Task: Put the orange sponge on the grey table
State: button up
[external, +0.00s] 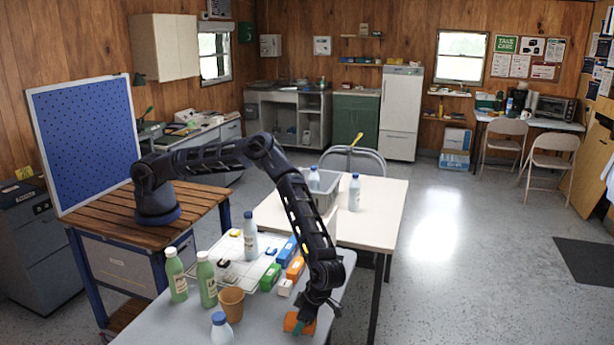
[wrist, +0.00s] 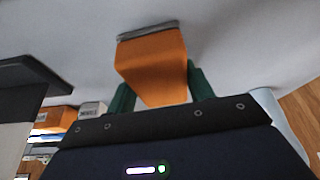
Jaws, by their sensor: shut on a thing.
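The orange sponge (external: 292,324) is held in my gripper (external: 303,322) over the right front part of the grey table (external: 170,325). In the wrist view the sponge (wrist: 150,68) is a block with a grey layer on its far end. The green fingers of my gripper (wrist: 160,85) are shut on its two sides. I cannot tell whether the sponge touches the tabletop.
On the grey table stand two green bottles (external: 207,280), a brown cup (external: 231,304), a white-blue bottle (external: 221,330) and several coloured boxes (external: 270,277). A cream table (external: 375,210) with a grey bin (external: 328,190) adjoins behind.

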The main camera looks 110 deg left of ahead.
jog(key=o, duration=0.9)
jog(key=shift+o, duration=0.2)
